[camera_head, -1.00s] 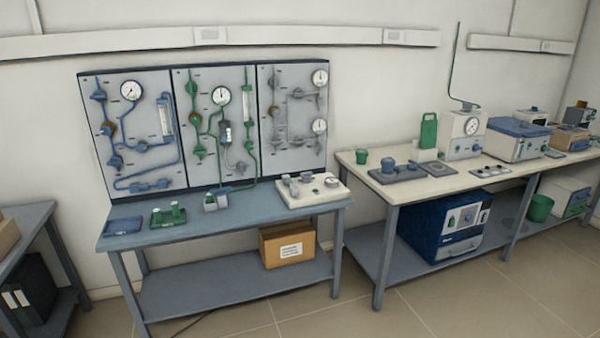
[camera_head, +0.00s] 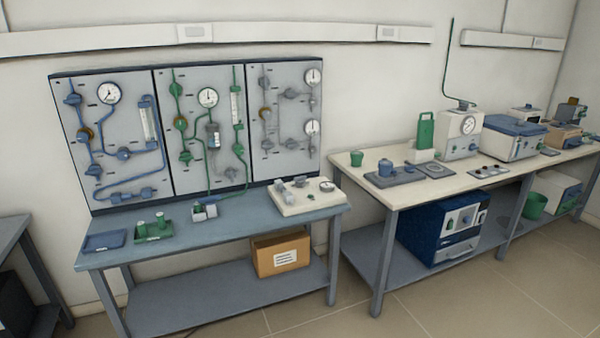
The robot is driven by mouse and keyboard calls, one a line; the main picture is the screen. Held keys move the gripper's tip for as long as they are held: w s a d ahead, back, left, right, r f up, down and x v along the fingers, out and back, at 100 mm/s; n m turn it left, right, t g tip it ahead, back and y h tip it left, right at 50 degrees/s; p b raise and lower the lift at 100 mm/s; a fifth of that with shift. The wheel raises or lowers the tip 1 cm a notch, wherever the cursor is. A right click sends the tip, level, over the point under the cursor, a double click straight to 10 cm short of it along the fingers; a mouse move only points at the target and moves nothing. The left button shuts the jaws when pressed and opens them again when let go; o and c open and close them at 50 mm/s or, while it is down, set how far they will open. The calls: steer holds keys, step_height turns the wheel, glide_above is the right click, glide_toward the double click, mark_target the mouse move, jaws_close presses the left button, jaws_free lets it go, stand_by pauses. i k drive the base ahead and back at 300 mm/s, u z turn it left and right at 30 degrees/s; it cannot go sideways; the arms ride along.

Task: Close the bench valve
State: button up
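A white block (camera_head: 290,206) with grey fittings and a small round gauge (camera_head: 326,186) lies on the right end of the blue-grey bench (camera_head: 130,258). A grey valve-like fitting (camera_head: 280,186) sits on its left part; its handle position is too small to tell. Behind the bench stands a three-part panel (camera_head: 210,170) with blue, green and grey pipework, valves and gauges. My gripper is not in view.
A blue tray (camera_head: 104,241), a green tray (camera_head: 152,233) with small bottles and a small grey box (camera_head: 204,211) lie on the bench. A cardboard box (camera_head: 280,254) is on its lower shelf. Another bench (camera_head: 350,177) with instruments stands right. Tiled floor (camera_head: 440,300) is clear in front.

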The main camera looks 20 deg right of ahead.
mark_target(300, 180)
steer(key=i, duration=1.35)
steer(key=u, duration=0.05)
